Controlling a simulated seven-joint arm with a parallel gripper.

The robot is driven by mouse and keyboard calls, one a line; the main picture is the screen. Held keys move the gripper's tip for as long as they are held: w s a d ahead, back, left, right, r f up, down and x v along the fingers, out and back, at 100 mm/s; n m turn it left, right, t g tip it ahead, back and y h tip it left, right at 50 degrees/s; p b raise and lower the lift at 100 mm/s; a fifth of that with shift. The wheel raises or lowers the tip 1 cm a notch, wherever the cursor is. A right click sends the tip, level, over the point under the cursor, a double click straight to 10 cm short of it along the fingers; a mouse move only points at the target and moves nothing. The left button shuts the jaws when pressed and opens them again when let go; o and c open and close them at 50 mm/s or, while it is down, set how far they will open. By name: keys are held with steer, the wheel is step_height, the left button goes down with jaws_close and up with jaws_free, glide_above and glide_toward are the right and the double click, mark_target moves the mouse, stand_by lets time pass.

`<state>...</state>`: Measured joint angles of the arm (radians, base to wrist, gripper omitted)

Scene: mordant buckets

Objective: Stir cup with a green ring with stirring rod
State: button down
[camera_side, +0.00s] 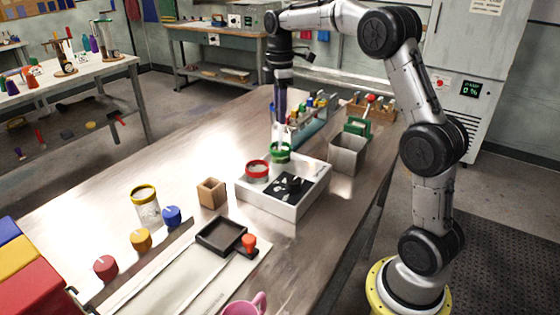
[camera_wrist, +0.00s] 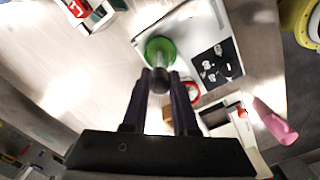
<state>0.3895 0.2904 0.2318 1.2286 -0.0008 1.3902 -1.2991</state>
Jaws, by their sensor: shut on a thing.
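The cup with a green ring (camera_side: 280,152) stands at the back of a white tray (camera_side: 268,207) on the bench. In the wrist view its green ring (camera_wrist: 160,46) lies just beyond my fingertips. My gripper (camera_side: 281,116) is above this cup, pointing down. It is shut on the stirring rod, whose dark round knob (camera_wrist: 160,81) shows between the fingers. The rod's lower part points down toward the green ring. I cannot tell how deep its tip is in the cup.
A red-ringed cup (camera_side: 257,170) and a black panel (camera_side: 296,188) share the tray. A wooden box (camera_side: 211,193) and a yellow-ringed jar (camera_side: 146,207) stand to the left. A grey bin (camera_side: 347,155) is to the right, and a rack of bottles (camera_side: 312,115) is behind.

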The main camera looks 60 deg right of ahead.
steer(key=shift+r, duration=1.7)
stand_by(1.3)
steer(key=shift+r, duration=1.55)
